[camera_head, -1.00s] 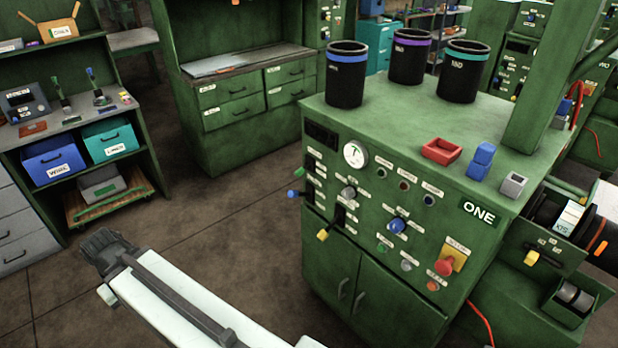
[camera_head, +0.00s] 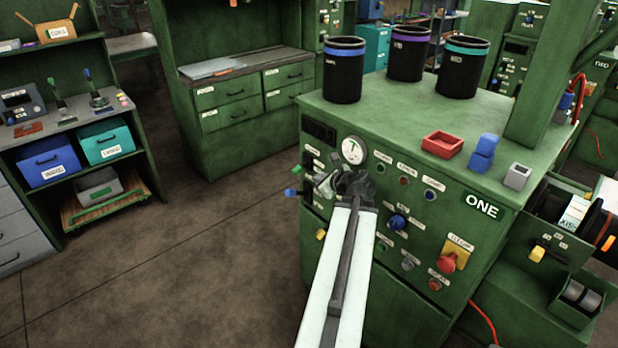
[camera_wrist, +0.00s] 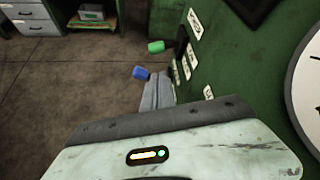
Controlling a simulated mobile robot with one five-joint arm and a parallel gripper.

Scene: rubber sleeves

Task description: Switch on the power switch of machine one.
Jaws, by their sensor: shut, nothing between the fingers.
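Machine one is a green cabinet (camera_head: 400,300) with a ONE plate (camera_head: 482,206) on its front. Along its left front edge are lever switches: a green-tipped one (camera_head: 307,168), a blue-tipped one (camera_head: 291,193) and a yellow-tipped one (camera_head: 321,234). The switch labels are too small to read, so I cannot tell which is the power switch. My gripper (camera_head: 325,186) is shut and empty in front of the upper left panel, hiding part of it. In the wrist view, my fingers (camera_wrist: 157,92) point toward the blue tip (camera_wrist: 140,73), with the green tip (camera_wrist: 156,46) beyond. Contact is unclear.
A round gauge (camera_head: 353,150), a blue knob (camera_head: 398,222) and a red button (camera_head: 447,262) are on the same front. The floor (camera_head: 200,270) to the left is clear.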

